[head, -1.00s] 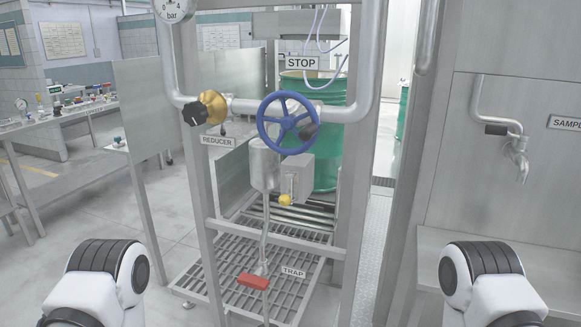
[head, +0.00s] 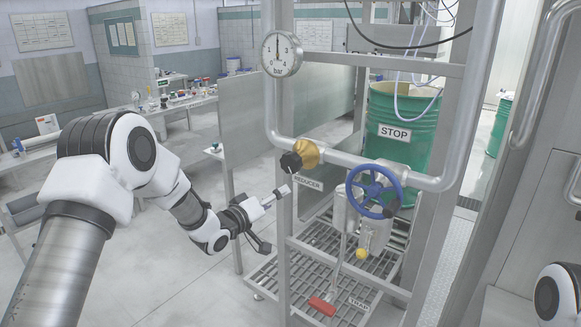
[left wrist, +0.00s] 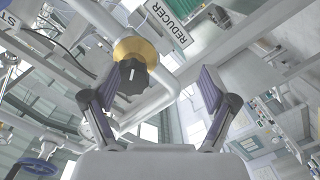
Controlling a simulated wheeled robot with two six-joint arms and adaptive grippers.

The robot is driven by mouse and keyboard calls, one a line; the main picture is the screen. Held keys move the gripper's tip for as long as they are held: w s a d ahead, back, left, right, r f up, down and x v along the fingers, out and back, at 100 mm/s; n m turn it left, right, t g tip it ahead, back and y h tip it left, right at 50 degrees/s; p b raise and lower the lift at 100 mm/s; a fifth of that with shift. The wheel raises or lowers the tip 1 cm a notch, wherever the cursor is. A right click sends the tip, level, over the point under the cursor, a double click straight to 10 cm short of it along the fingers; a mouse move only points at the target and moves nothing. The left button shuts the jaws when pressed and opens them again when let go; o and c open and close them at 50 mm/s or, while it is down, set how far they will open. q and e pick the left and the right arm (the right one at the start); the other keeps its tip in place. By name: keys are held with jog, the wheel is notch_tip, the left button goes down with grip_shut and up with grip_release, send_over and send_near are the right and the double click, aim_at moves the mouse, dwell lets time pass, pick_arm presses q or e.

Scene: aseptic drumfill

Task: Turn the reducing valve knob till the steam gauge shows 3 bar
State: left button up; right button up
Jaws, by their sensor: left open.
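The reducing valve has a black knob (head: 291,161) on a brass body (head: 307,152), above the REDUCER label (head: 308,183). The steam gauge (head: 281,54) is on the pipe above. Its needle points roughly straight up, but the exact reading is too small to tell. My left gripper (head: 274,218) is open and empty, below and slightly left of the knob. In the left wrist view, the knob (left wrist: 132,76) shows beyond and between the spread fingers (left wrist: 156,85), left of their middle, apart from them. A pale line marks the knob's face. My right gripper is out of view.
A blue handwheel (head: 374,190) sits on the pipe right of the reducer. A red TRAP handle (head: 322,306) and yellow knob (head: 361,254) are lower down. A frame post (head: 284,240) stands close to my left gripper. A green drum (head: 405,105) stands behind.

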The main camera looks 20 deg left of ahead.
pick_arm(q)
jog(key=t, duration=0.1)
send_near(288, 164)
jog(key=w, duration=0.3)
jog(key=p+x, duration=0.1)
jog(key=x, duration=0.1)
jog(key=p+x, duration=0.1)
jog(key=x, duration=0.2)
jog(key=p+x, duration=0.1)
jog(key=x, duration=0.1)
jog(key=shift+d, duration=0.45)
jog(key=shift+w+d+p, duration=0.15)
jog(key=shift+w+p, duration=0.15)
jog(key=shift+w, duration=0.05)
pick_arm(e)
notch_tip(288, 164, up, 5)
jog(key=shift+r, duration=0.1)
pick_arm(q)
jog(key=shift+f, duration=0.1)
jog(key=c, duration=1.2)
